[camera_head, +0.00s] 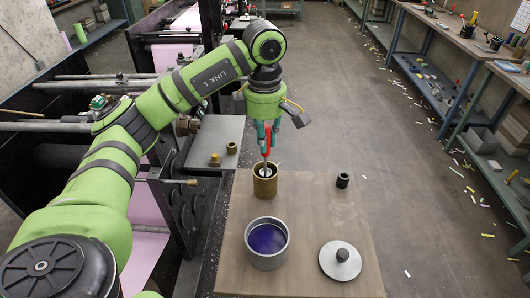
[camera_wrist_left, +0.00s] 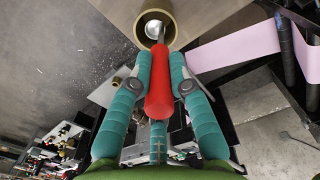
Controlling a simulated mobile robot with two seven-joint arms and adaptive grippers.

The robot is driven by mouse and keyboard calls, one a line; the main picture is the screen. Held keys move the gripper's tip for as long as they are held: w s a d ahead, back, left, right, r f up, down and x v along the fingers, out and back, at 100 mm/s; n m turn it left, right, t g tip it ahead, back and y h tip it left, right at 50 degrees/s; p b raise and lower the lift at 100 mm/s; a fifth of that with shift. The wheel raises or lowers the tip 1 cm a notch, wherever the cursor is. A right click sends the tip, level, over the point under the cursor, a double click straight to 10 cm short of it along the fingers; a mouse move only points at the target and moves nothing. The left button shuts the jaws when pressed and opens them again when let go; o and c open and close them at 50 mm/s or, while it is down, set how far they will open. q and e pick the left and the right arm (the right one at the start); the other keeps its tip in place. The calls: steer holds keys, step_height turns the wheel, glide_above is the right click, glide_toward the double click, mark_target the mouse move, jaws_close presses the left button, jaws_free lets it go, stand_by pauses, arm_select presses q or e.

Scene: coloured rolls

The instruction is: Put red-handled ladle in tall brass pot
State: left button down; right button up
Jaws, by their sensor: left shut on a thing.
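The red-handled ladle (camera_head: 266,141) hangs nearly upright in my left gripper (camera_head: 267,128). Its handle (camera_wrist_left: 159,85) lies between the teal fingers in the left wrist view, where the gripper (camera_wrist_left: 158,80) is shut on it. The ladle's metal end is at the mouth of the tall brass pot (camera_head: 265,187). The pot's round rim (camera_wrist_left: 140,20) surrounds the bowl of the ladle in the left wrist view. How deep the bowl sits I cannot tell. The pot stands upright on the brown table. My right gripper is not in view.
On the brown table (camera_head: 310,215) stand a grey pot with blue liquid (camera_head: 267,262), a round lid with a dark knob (camera_head: 340,262) and a small black cup (camera_head: 342,180). Small brass pieces (camera_head: 215,160) sit on a grey plate at left. The table's right side is mostly clear.

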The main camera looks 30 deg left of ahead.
mark_target(266, 154)
arm_select(q)
step_height(266, 154, down, 4)
steer(key=shift+a+r+p, duration=0.1)
steer(key=shift+r+p, duration=0.15)
steer(key=shift+p, duration=0.35)
steer(key=shift+f, duration=0.25)
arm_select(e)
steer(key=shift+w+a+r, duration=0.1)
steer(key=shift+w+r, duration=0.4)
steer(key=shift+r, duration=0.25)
arm_select(q)
steer(key=shift+f, duration=0.2)
steer(key=c, duration=1.2)
jaws_free()
steer(key=shift+o, duration=0.2)
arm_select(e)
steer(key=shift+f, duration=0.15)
arm_select(q)
steer(key=shift+r, duration=0.1)
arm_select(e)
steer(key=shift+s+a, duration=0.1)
